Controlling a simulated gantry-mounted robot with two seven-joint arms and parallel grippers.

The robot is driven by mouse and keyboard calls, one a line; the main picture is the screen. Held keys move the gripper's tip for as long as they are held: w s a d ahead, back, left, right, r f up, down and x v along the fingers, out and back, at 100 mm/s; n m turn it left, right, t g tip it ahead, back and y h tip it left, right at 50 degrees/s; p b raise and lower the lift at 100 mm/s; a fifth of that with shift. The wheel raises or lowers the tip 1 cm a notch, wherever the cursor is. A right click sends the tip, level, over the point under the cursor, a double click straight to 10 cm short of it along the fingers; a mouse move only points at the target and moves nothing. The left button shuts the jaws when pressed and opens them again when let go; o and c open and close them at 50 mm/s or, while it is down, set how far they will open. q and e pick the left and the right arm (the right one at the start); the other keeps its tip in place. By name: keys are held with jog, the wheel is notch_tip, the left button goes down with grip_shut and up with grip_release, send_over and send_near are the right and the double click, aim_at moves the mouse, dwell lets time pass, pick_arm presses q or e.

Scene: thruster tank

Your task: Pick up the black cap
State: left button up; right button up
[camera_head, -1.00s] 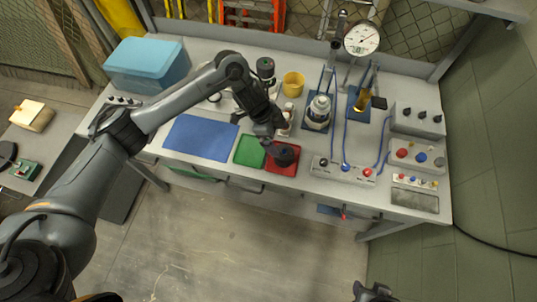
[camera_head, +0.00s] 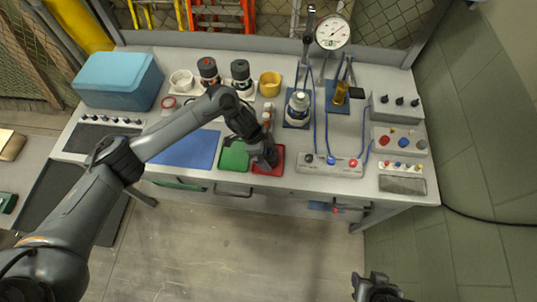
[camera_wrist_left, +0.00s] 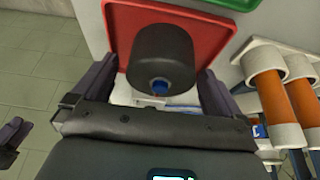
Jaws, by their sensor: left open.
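The black cap (camera_wrist_left: 162,48) is a dark rounded cylinder with a blue centre in its near end. In the left wrist view it sits over the red tray (camera_wrist_left: 121,25). My left gripper (camera_wrist_left: 158,72) is open, with one finger on each side of the cap; contact cannot be told. In the head view my left gripper (camera_head: 266,157) is down at the red tray (camera_head: 262,172) and largely hides the cap. Part of my right gripper (camera_head: 376,288) shows at the bottom edge, away from the bench; its jaws are unclear.
A green tray (camera_head: 233,157) and a blue mat (camera_head: 190,150) lie left of the red tray. Orange-and-white tubes (camera_wrist_left: 270,75) stand close to the right finger. A switch box (camera_head: 330,165) with blue cables is to the right. Jars and a yellow cup (camera_head: 270,84) stand behind.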

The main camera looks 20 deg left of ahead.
pick_arm(q)
jog(key=shift+w+d+f, duration=0.1)
jog(key=shift+d+f, duration=0.05)
jog(key=shift+f, duration=0.3)
jog(key=c, duration=1)
jog(key=shift+o, duration=0.2)
jog(key=shift+r, duration=0.1)
